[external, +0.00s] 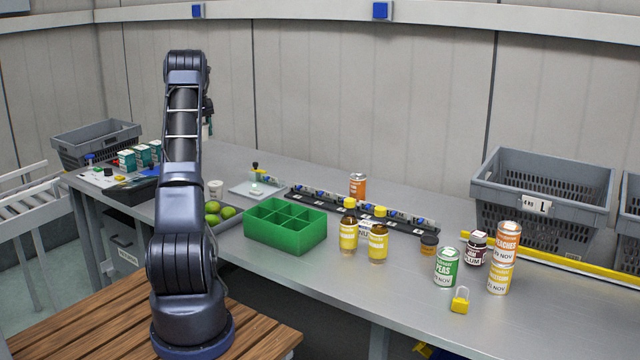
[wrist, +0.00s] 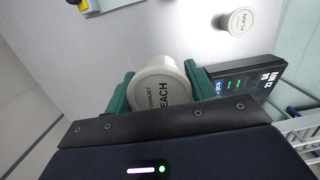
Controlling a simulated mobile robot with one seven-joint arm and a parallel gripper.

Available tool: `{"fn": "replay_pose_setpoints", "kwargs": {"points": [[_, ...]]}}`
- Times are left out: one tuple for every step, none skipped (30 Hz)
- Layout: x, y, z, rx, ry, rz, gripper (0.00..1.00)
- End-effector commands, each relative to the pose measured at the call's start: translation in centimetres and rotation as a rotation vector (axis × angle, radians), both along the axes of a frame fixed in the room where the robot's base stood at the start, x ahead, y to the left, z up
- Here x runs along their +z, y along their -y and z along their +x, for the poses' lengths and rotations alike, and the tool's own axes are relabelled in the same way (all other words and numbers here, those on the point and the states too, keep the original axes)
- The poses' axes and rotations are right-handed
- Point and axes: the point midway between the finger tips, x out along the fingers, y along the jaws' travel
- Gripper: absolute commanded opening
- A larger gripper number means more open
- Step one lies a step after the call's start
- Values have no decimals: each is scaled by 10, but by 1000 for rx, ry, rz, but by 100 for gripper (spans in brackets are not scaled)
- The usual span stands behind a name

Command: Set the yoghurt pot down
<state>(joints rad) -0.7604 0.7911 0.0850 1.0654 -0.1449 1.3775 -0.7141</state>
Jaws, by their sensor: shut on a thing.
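A white yoghurt pot (wrist: 163,90) with a lid reading PEACH is between the green fingers of my gripper (wrist: 160,92) in the wrist view. The fingers are shut on it from both sides. In the external view my gripper (external: 208,106) is mostly hidden behind my arm, well above the bench. Only a sliver of the held pot may show there. A second white pot, its lid reading PLAIN (wrist: 237,22), stands apart on the grey surface in the wrist view. A small white pot (external: 215,187) stands behind the limes in the external view.
A dark box with a lit display (wrist: 240,82) lies beside the held pot. On the bench (external: 340,295) are a tray of limes (external: 222,212), a green divided crate (external: 285,236), bottles, jars and cans. Grey baskets stand at both ends. The front middle of the bench is clear.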

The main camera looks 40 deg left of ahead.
Motion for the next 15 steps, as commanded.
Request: {"fn": "replay_pose_setpoints", "kwargs": {"points": [[2, 1, 1, 0, 0, 0, 29], [3, 3, 2, 0, 0, 0, 29], [4, 7, 3, 0, 0, 0, 29], [4, 11, 5, 1, 0, 1, 29], [5, 17, 7, 3, 0, 0, 29], [6, 26, 11, 5, -1, 1, 29], [6, 35, 14, 7, -1, 1, 29], [7, 45, 17, 10, -1, 1, 29], [8, 59, 22, 15, -1, 3, 29], [9, 71, 25, 19, -2, 3, 29], [9, 84, 28, 24, -3, 3, 29], [10, 101, 32, 32, -3, 5, 29], [10, 114, 35, 37, -4, 5, 29], [11, 127, 37, 44, -3, 7, 29], [11, 144, 39, 51, -4, 7, 29]]}}
